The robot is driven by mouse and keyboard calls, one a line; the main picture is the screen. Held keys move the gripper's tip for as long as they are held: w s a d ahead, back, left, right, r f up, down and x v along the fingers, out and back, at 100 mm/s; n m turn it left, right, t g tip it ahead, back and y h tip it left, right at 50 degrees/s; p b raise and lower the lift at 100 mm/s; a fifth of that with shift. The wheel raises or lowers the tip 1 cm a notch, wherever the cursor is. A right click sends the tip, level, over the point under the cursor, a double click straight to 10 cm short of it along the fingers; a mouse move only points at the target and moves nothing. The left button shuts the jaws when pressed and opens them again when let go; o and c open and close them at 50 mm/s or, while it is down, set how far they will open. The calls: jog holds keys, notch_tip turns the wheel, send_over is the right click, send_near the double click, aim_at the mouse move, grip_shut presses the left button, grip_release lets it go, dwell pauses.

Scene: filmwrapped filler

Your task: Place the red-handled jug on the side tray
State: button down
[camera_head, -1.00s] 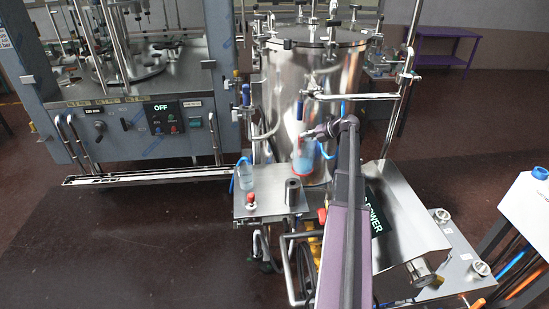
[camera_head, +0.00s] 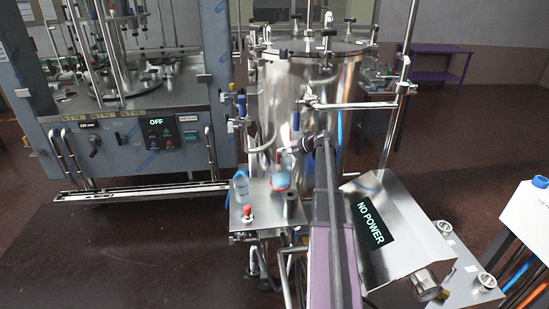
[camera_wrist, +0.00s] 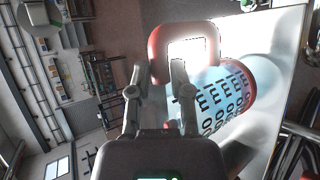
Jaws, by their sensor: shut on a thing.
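The red-handled jug (camera_head: 281,180) is a clear jug with a reddish base and shows at the back part of the side tray (camera_head: 265,220). In the wrist view its red handle (camera_wrist: 154,50) loops between my fingertips, and its clear body (camera_wrist: 225,92) carries dark measuring marks. My gripper (camera_wrist: 158,75) is shut on the handle; in the head view my gripper (camera_head: 292,150) reaches in from the right. The jug looks upright in the head view. I cannot tell whether its base touches the tray.
A blue-handled clear jug (camera_head: 241,188) stands at the tray's left rear. The steel tank (camera_head: 300,110) rises close behind. A "NO POWER" panel (camera_head: 371,224) is to the right.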

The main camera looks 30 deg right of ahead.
jog(key=shift+b+x, duration=1.4)
jog(key=shift+x, duration=1.1)
jog(key=shift+s+d+f, duration=0.1)
jog(key=shift+s, duration=0.05)
jog(key=c, duration=0.5)
grip_release()
jog(key=shift+c, duration=0.2)
jog(key=p+v, duration=0.6)
jog(key=v, duration=0.6)
